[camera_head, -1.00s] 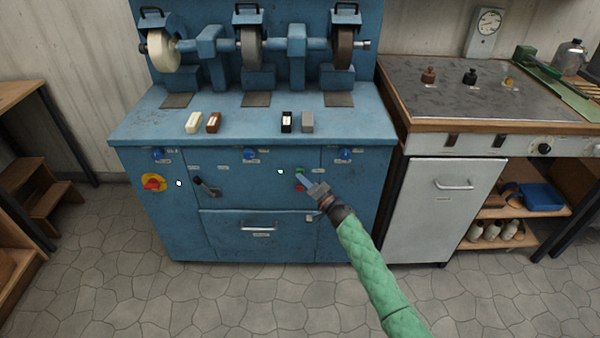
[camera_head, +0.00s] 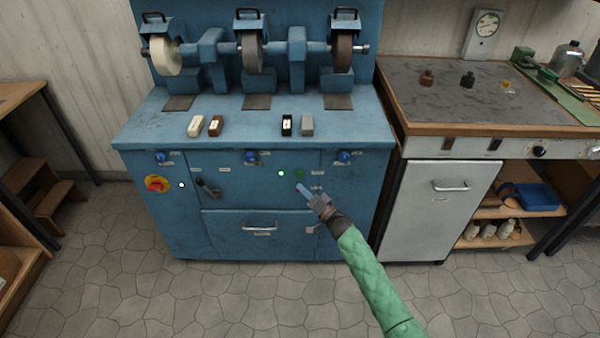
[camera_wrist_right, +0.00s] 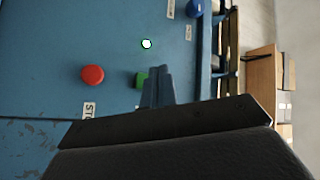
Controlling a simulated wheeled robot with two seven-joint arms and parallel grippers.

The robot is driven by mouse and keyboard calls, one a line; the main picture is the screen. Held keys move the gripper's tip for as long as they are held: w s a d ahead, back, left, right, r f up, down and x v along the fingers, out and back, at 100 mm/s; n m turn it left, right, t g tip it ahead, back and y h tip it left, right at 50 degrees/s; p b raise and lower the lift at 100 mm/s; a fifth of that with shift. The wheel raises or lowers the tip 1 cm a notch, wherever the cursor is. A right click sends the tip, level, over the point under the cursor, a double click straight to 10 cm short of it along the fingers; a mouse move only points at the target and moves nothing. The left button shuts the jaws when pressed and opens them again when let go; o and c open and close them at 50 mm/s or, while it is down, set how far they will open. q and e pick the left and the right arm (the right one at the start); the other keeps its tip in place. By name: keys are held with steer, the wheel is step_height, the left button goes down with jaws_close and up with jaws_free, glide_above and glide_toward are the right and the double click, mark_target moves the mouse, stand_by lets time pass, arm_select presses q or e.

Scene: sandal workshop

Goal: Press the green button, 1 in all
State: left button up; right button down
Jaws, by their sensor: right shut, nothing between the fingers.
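The green button (camera_head: 299,174) is on the front panel of the blue grinding machine (camera_head: 250,225). My right gripper (camera_head: 299,187) is shut and empty, its fingertips just below the green button in the head view. In the right wrist view the green button (camera_wrist_right: 140,80) shows beside the shut fingertips (camera_wrist_right: 158,75), which cover part of it. I cannot tell whether they touch it. A red button (camera_wrist_right: 92,74) shows to its left in the wrist view; in the head view my gripper hides it. My left gripper is not in view.
A small lit white lamp (camera_head: 281,173) is left of the green button. A black lever (camera_head: 207,188) and a yellow-red switch (camera_head: 156,184) are farther left. A drawer handle (camera_head: 259,226) is below. A white cabinet (camera_head: 437,205) stands at right. The floor in front is clear.

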steer(key=shift+s+p, duration=0.35)
steer(key=shift+s, duration=0.45)
steer(key=shift+n, duration=0.3)
